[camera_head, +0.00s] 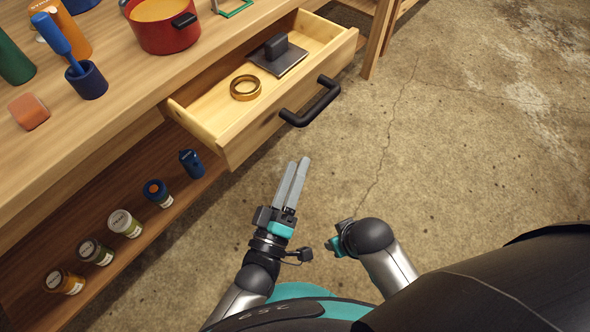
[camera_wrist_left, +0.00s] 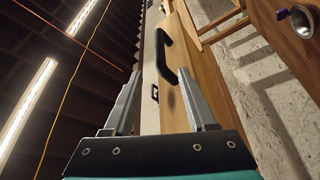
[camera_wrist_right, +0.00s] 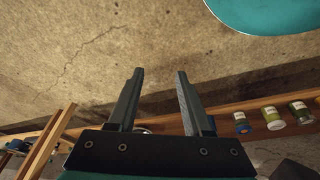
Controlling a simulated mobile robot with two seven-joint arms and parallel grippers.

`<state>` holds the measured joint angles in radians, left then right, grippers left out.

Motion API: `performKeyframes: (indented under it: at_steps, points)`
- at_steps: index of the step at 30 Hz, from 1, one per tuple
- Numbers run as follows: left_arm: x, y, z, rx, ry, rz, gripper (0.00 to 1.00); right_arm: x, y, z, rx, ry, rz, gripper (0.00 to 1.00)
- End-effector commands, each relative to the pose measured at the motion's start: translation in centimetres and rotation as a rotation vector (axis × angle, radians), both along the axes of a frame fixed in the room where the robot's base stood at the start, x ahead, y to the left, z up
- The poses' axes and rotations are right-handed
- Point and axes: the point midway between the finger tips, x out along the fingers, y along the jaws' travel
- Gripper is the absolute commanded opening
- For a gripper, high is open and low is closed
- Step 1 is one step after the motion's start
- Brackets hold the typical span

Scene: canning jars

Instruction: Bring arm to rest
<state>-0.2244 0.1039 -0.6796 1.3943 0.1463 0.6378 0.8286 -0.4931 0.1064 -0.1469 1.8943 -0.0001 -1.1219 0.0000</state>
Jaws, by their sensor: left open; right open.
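My left gripper (camera_head: 298,168) is in front of the open drawer, below its black handle, with its fingers pointing up the picture. In the left wrist view its two fingers (camera_wrist_left: 160,80) stand apart with nothing between them. My right gripper (camera_head: 336,243) shows only in part in the head view, over the floor right of the left gripper. In the right wrist view its fingers (camera_wrist_right: 156,78) are apart and empty, with bare concrete floor beyond them. Neither gripper touches anything that I can see.
The open drawer (camera_head: 222,140) holds a gold ring (camera_head: 245,88) and a dark plate with a raised grip (camera_head: 278,55). Its handle (camera_head: 312,104) juts toward my left gripper. Several jars line the lower shelf. A red pot (camera_head: 163,34) stands on the worktop. The floor (camera_head: 470,130) at right is clear.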

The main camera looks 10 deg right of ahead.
Motion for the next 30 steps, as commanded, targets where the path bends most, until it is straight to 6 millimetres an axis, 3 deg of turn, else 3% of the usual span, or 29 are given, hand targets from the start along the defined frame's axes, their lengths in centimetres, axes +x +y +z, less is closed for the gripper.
performKeyframes:
  at_steps: [12, 16, 20, 23, 26, 30]
  points:
    - [0.0, 0.0, 0.0, 0.003, 0.001, 0.001, 0.57, 0.4, -0.2, 0.1, -0.004, -0.007, 0.001, 0.5]
    - [0.2, 0.7, -1.3, 0.064, 0.024, 0.013, 0.57, 0.2, -0.4, -0.5, -0.007, 0.0, 0.002, 0.5]
    - [0.4, 2.8, -5.5, 0.248, 0.101, 0.042, 0.57, -0.3, -0.8, -2.2, -0.014, 0.011, 0.004, 0.5]
    - [0.0, 5.8, -9.9, 0.445, 0.191, 0.061, 0.57, -1.1, -1.4, -4.1, -0.021, 0.022, 0.005, 0.5]
    - [-1.3, 9.3, -14.3, 0.643, 0.289, 0.063, 0.57, -2.2, -2.1, -5.9, -0.03, 0.028, 0.007, 0.5]
    - [-4.5, 14.8, -19.6, 0.897, 0.441, 0.037, 0.57, -4.1, -3.2, -8.0, -0.041, 0.041, 0.009, 0.5]
